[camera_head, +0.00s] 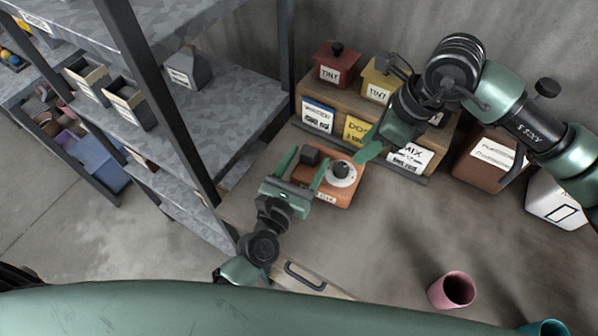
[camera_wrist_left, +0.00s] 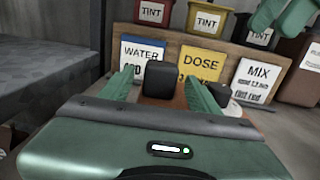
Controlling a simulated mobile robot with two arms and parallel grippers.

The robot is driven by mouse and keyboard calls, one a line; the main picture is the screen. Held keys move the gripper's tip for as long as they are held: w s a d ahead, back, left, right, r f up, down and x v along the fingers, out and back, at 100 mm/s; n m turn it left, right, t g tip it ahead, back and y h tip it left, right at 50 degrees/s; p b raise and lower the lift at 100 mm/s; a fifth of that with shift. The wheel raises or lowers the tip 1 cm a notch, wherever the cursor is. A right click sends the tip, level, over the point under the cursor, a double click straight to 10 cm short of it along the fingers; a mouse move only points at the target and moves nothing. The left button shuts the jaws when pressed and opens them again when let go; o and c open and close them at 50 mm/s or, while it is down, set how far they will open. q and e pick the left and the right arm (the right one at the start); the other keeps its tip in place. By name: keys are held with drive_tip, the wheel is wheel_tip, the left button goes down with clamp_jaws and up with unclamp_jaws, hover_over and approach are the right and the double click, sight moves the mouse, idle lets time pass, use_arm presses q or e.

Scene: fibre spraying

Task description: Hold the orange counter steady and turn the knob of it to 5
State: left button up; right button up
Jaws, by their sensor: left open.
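The orange counter (camera_head: 338,195) sits on the table, with a black block (camera_head: 309,156) on its left and a white dial with a black knob (camera_head: 341,169) on its right. My left gripper (camera_head: 308,160) is open over the counter's left part, its fingers on either side of the black block. The block (camera_wrist_left: 159,79) also shows between the fingers in the left wrist view; contact cannot be told. The dial's setting is too small to read.
A wooden stand with WATER, DOSE and MIX labels (camera_wrist_left: 203,64) is behind the counter, with TINT boxes (camera_head: 336,66) on top. A grey shelf (camera_head: 200,110) rises at left. A pink cup (camera_head: 452,290) stands front right.

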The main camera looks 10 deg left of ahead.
use_arm(q)
drive_tip(key=shift+x, duration=0.85)
